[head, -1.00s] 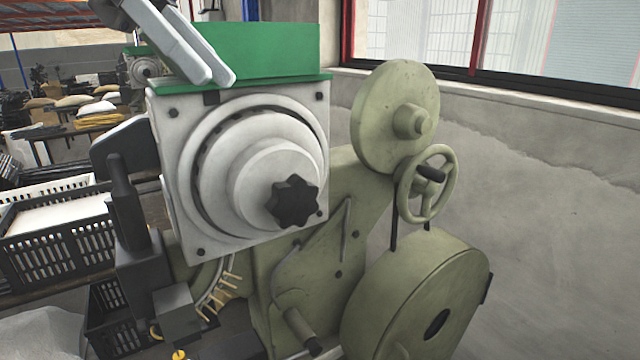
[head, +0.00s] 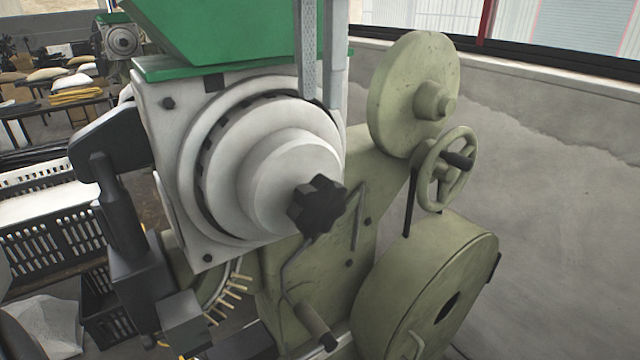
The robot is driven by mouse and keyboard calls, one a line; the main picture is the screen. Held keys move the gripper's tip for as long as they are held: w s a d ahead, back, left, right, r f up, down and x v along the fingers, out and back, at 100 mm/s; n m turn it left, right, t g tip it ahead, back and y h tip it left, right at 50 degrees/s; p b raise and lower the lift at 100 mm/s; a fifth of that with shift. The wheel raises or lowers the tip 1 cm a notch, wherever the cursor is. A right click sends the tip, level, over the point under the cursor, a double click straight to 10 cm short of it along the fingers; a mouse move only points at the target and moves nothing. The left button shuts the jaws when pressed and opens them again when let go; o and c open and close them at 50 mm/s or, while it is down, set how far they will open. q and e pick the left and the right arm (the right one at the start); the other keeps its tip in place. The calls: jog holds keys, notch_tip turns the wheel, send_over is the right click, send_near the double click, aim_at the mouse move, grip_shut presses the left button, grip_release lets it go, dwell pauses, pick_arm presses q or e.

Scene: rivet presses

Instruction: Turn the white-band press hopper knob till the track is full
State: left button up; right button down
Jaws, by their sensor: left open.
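The black star-shaped hopper knob (head: 316,206) sits at the centre of the stepped white drum (head: 270,170) on the press's front plate. The green hopper (head: 230,35) is above it. A curved track (head: 226,298) comes down below the plate and carries several thin brass rivets on its lower stretch; its upper part is hidden by the plate. My left gripper (head: 322,102) comes down from the top edge, its two grey fingers apart and empty. In the picture it is above the knob, in front of the hopper, and not touching the knob. My right gripper is not in view.
The olive press body carries a flywheel (head: 415,85), a handwheel (head: 447,168) and a large round drum (head: 428,285) to the right. A dark bracket and post (head: 122,210) stand left of the plate. Black crates (head: 50,245) are at the left. A wall closes the right side.

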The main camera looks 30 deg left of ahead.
aim_at(319, 181)
pick_arm(q)
notch_tip(319, 181, down, 13)
jog(key=shift+f, duration=0.1)
dwell(0.4)
grip_shut()
